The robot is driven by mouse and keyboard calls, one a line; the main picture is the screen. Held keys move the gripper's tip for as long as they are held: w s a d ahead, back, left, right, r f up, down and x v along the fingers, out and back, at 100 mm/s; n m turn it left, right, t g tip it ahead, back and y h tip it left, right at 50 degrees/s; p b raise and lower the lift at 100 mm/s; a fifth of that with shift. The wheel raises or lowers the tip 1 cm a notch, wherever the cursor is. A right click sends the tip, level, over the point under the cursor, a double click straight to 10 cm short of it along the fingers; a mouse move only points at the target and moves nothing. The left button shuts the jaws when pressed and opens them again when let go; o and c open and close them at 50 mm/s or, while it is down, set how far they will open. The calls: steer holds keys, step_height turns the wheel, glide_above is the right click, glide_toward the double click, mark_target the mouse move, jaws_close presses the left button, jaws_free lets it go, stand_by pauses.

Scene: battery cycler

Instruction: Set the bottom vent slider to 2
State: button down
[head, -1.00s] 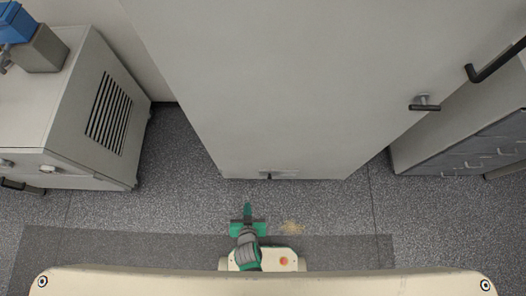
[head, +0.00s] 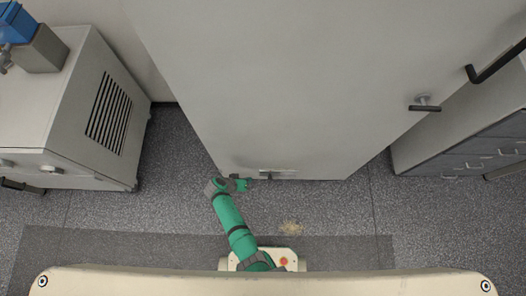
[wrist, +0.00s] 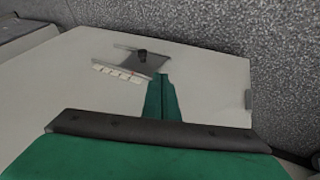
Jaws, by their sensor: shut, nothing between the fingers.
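The bottom vent slider (head: 280,172) is low on the front of the tall grey cabinet. The numbers on the strip are too small to read. My gripper (head: 248,180) is at the cabinet's lower edge, just left of the slider. In the wrist view its green fingers (wrist: 162,80) are shut and empty, with their tips close to the plate and apart from the knob.
The tall grey cabinet (head: 260,80) fills the middle, with a black handle (head: 424,108) on its right. A vented grey unit (head: 60,110) stands left and a drawer cabinet (head: 465,145) right. The speckled floor (head: 330,208) in front is clear apart from a tan stain.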

glide_toward(270, 176)
steer(key=w+a+f, duration=0.1)
steer(key=a+f, duration=0.2)
steer(key=f, duration=0.2)
steer(key=shift+w+d+f, duration=0.1)
steer(key=shift+d+f, duration=0.15)
steer(key=shift+d, duration=0.65)
steer(key=shift+w+d+f, duration=0.15)
steer(key=shift+d+f, duration=0.05)
steer(key=shift+d, duration=0.75)
